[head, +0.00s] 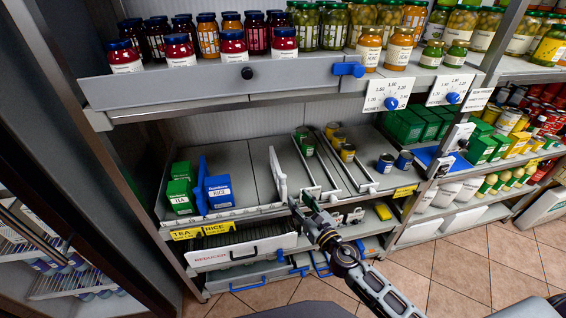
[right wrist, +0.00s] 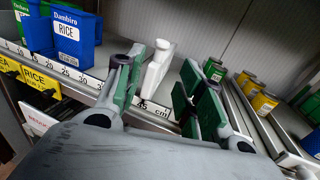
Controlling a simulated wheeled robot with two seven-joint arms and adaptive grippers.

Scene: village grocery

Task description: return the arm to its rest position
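My right gripper (head: 302,206) is in front of the middle shelf (head: 238,158), near its front edge, with my arm coming up from the lower right. In the right wrist view the gripper (right wrist: 164,88) has its green-padded fingers apart, with nothing held between them. A white upright divider (right wrist: 158,68) stands on the shelf beyond the fingers; in the head view the divider (head: 277,174) is just behind and left of the gripper. I cannot tell whether they touch. My left gripper is not in view.
Blue rice boxes (head: 218,191) and green tea boxes (head: 181,194) stand on the left of the shelf. Several cans (head: 347,152) stand in lanes on the right. A jar shelf (head: 215,82) overhangs above. Open tiled floor (head: 470,272) lies at the lower right.

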